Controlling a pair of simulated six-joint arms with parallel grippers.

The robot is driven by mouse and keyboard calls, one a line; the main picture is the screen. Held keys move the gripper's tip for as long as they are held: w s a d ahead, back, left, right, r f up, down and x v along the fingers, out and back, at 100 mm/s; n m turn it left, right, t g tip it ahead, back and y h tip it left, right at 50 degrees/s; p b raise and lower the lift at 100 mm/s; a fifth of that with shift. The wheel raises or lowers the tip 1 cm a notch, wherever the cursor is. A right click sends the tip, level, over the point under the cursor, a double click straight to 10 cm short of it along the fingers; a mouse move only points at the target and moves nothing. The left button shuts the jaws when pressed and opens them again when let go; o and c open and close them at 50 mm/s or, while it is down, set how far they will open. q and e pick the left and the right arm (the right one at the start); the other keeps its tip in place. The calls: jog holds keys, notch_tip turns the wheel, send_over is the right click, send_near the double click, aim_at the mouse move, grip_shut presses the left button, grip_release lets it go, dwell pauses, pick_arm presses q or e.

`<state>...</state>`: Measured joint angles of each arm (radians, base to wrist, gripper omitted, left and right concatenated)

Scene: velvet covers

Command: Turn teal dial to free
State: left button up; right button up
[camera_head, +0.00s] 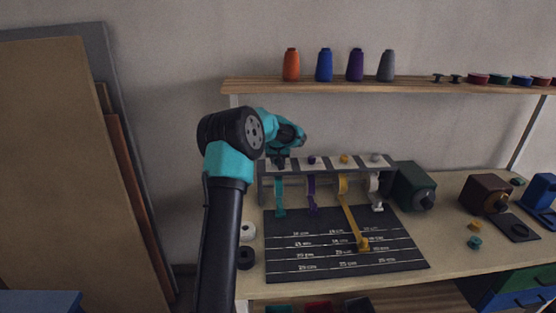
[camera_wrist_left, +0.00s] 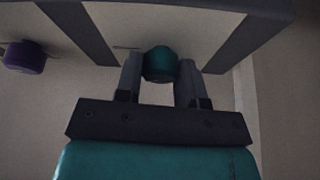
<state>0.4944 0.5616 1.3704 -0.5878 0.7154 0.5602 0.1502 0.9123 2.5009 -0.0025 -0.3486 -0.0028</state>
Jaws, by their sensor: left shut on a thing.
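The teal dial (camera_wrist_left: 159,65) sits on the top panel of the ribbon rack and shows between my gripper's fingers in the left wrist view. My left gripper (camera_wrist_left: 160,75) is shut on it, one finger on each side. A teal ribbon (camera_head: 280,197) hangs below that end. My right gripper is not in view.
Purple (camera_head: 311,160), yellow (camera_head: 344,159) and grey (camera_head: 376,157) dials stand along the rack. A yellow ribbon (camera_head: 354,222) runs onto the dark marked mat (camera_head: 300,272). Green (camera_head: 415,185) and brown (camera_head: 483,194) boxes stand to the right. A shelf (camera_head: 430,88) with spools is above.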

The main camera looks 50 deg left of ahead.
pick_arm(q)
jog(key=n+g, duration=0.1)
jog(key=n, duration=0.2)
jog(key=n+g+y, duration=0.1)
jog(key=n, duration=0.2)
jog(key=shift+w+d, duration=0.1)
jog(key=shift+w, duration=0.05)
jog(key=n+g, duration=0.2)
jog(key=n, duration=0.4)
jog(key=shift+w, duration=0.1)
jog(key=shift+g, duration=0.3)
jog(key=o, duration=0.9)
jog(key=shift+r, duration=0.1)
jog(key=v, duration=0.5)
jog(key=shift+w+d, duration=0.15)
jog(key=shift+d, duration=0.25)
jog(key=w+d, duration=0.1)
jog(key=d, duration=0.2)
jog(key=w+d, duration=0.1)
jog(key=d, duration=0.6)
jog(key=shift+w+d, duration=0.4)
